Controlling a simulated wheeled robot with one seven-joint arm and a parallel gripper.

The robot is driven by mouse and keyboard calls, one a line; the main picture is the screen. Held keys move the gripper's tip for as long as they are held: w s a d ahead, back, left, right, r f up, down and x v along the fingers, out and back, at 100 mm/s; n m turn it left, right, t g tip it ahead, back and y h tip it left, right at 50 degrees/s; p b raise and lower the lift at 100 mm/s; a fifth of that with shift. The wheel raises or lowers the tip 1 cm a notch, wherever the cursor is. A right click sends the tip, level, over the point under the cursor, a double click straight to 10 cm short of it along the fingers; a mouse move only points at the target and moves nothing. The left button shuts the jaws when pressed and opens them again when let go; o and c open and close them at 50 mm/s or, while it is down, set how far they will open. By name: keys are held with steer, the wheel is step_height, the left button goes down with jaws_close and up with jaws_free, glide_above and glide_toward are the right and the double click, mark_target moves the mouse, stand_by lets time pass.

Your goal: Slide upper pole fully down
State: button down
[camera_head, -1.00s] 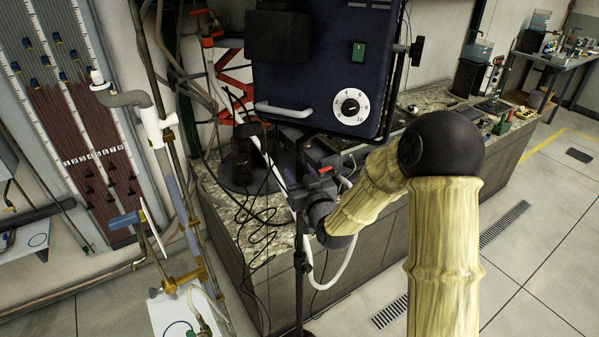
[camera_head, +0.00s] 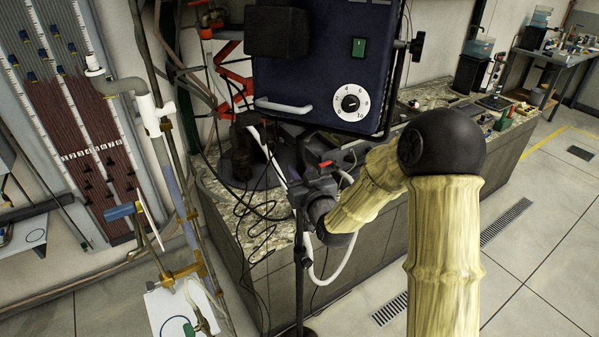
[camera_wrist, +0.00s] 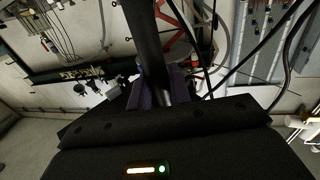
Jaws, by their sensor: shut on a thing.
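The stand's lower pole (camera_head: 299,275) is thin, dark and upright in the head view. My gripper (camera_head: 308,187) is at the pole just below the box, partly hidden by my wrist. In the wrist view, a dark pole (camera_wrist: 143,35), which looks like the upper pole, runs between the jaws of my gripper (camera_wrist: 165,92). They are shut on it.
A granite-topped counter (camera_head: 245,215) with cables and equipment stands close behind the pole. A tube panel (camera_head: 85,140) and a pipe frame with a blue valve handle (camera_head: 122,211) are at left. Free floor lies at right.

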step_height(320, 180, down, 19)
steer(key=b, duration=1.8)
steer(key=shift+s+f+b, duration=0.1)
steer(key=shift+b, duration=0.25)
steer(key=shift+d, duration=0.1)
steer(key=c, duration=1.3)
jaws_free()
steer(key=shift+c, duration=0.2)
steer(key=shift+r, duration=0.2)
glide_toward(301, 226)
steer(key=w, duration=0.3)
steer(key=a+b+v, duration=0.1)
steer(key=b+v, duration=0.8)
steer(key=b, duration=0.7)
steer(key=shift+s+r, duration=0.2)
steer(key=shift+s, duration=0.05)
